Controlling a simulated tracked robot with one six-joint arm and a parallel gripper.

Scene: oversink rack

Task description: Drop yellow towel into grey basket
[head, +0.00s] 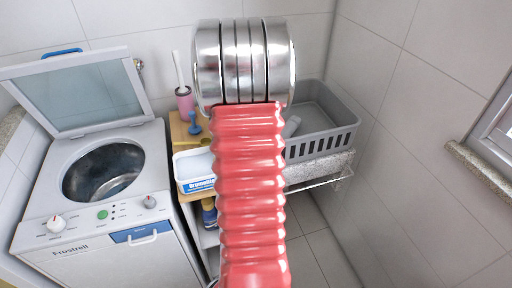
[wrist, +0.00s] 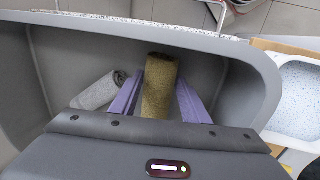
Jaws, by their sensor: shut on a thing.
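The grey basket (head: 325,130) stands on the rack at the back right in the head view. Its grey wall (wrist: 235,75) and inside fill most of the wrist view. My gripper (wrist: 160,82), with purple fingers, is shut on the yellow towel (wrist: 159,88), a rolled, brownish-yellow piece seen over the inside of the basket. I cannot tell whether the towel touches the basket floor. In the head view my red arm hides the gripper and the yellow towel.
A grey rolled towel (wrist: 98,92) lies in the basket, left of my fingers. A white detergent tub (head: 193,168) stands on the rack left of my arm. A pink brush holder (head: 185,103) is behind it. The washing machine (head: 105,185) has its lid raised. A wall bounds the right side.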

